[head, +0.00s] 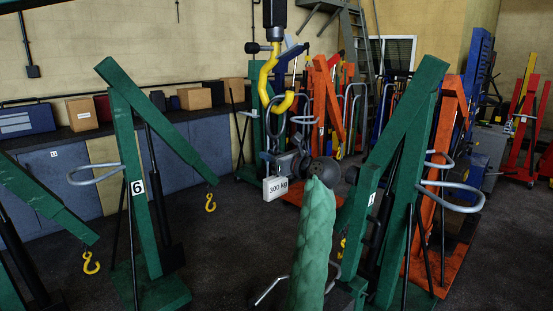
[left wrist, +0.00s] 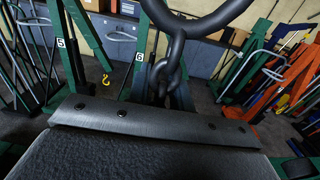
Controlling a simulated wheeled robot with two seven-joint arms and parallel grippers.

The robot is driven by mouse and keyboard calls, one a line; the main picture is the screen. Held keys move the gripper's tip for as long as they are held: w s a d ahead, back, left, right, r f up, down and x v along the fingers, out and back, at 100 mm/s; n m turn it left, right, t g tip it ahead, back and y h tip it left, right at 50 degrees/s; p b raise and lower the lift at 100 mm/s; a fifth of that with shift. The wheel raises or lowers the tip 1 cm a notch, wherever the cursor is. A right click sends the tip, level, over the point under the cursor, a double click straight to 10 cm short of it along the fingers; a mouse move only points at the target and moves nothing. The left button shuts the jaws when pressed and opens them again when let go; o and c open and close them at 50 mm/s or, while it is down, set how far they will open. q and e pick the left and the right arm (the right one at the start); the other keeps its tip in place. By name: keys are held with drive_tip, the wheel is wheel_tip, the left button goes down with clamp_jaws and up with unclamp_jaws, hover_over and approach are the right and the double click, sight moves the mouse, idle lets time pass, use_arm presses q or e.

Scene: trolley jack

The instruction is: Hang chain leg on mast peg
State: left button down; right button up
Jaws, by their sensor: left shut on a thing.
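A yellow hook (head: 266,80) hangs from a dark hoist block at the upper middle of the head view. Dark chain links (head: 270,120) hang below the hook, with a white "300 kg" tag (head: 276,188) under them. My left gripper (head: 285,163) is at the chain just below the hook and is shut on it. In the left wrist view a large dark ring (left wrist: 215,18) and thick chain links (left wrist: 166,75) lie just beyond my gripper's dark pad (left wrist: 150,122). The gripped part is hidden behind the pad. I cannot make out the mast peg. My right gripper is not in view.
A green jack marked 6 (head: 138,188) stands left, and another green jack (head: 372,200) stands close on the right. Orange jacks (head: 449,180) stand behind it. A workbench with boxes (head: 82,114) runs along the back wall. Dark floor shows between the green jacks.

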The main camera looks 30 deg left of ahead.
sight(277, 138)
use_arm(q)
drive_tip(key=shift+r, duration=1.1)
drive_tip(key=shift+r+p, duration=0.35)
drive_tip(key=shift+r, duration=1.65)
drive_tip(key=shift+s+d, duration=0.1)
drive_tip(key=shift+d, duration=0.05)
drive_tip(key=b+v, duration=0.3)
drive_tip(key=v, duration=0.5)
drive_tip(key=shift+d, duration=0.2)
idle(0.6)
drive_tip(key=shift+s, duration=0.1)
